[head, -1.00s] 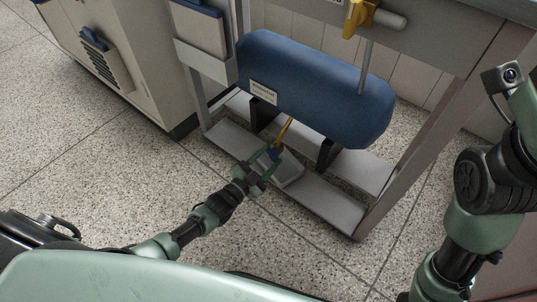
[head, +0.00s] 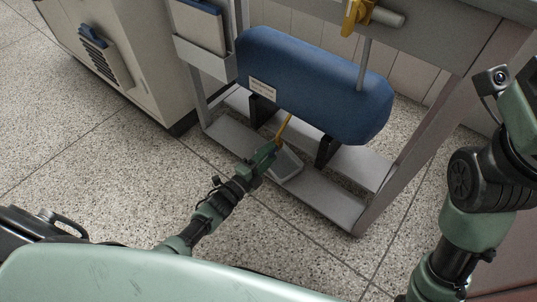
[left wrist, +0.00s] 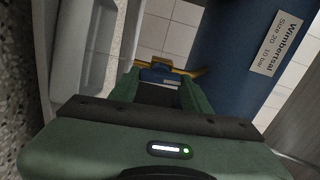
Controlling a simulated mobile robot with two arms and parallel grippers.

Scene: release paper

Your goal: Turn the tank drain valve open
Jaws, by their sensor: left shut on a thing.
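The blue tank (head: 315,85) with a white label hangs in a grey metal frame. A thin yellow drain pipe (head: 284,128) comes down from its underside to the drain valve. In the left wrist view the valve's blue handle (left wrist: 158,75) lies between my green fingers, with yellow pipe (left wrist: 190,71) beside it. My left gripper (head: 267,154) is shut on this handle, just below the tank; it also shows in the left wrist view (left wrist: 160,92). The fingers hide most of the handle in the head view. My right arm shows at the right, but its gripper is out of view.
A grey tray (head: 287,165) sits under the valve, close to my left gripper. The frame's lower rail (head: 325,205) runs along the floor. A yellow valve (head: 357,14) is above the tank. A cabinet (head: 110,50) stands at the left. The speckled floor (head: 120,165) in front is clear.

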